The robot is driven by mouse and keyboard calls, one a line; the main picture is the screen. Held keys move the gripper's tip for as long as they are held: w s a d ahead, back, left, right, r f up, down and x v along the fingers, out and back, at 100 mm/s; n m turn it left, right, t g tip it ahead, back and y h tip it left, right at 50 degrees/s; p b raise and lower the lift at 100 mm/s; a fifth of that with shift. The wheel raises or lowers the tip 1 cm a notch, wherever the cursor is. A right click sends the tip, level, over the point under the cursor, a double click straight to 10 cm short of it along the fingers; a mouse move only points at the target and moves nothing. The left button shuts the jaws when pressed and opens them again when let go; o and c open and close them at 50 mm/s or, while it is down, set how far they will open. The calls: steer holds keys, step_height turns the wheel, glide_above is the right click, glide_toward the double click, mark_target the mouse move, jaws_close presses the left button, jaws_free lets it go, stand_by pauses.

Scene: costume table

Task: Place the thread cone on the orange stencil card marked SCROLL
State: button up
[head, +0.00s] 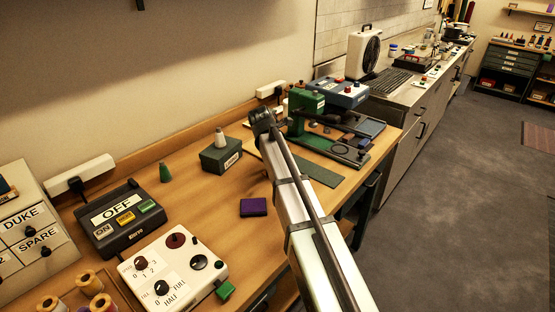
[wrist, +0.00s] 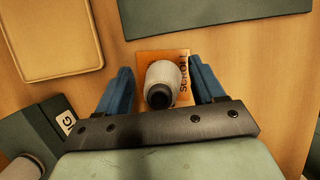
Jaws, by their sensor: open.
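The pale thread cone (wrist: 162,80) with a dark tip stands upright on the orange stencil card (wrist: 148,56) in the wrist view. The letters SCROLL show along the card's right side. My gripper (wrist: 160,78) is open, with one blue finger on each side of the cone and a gap to each. In the head view my arm's end (head: 264,122) is over the table, and the card and this cone are hidden behind it.
A green box (head: 221,156) with another pale cone (head: 219,138) on top stands left of my gripper in the head view. A purple block (head: 254,207), a green cone (head: 166,173) and a green press (head: 303,110) are nearby. A tan board (wrist: 52,38) lies upper left in the wrist view.

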steer(key=v, duration=1.2)
steer(key=shift+r, duration=0.15)
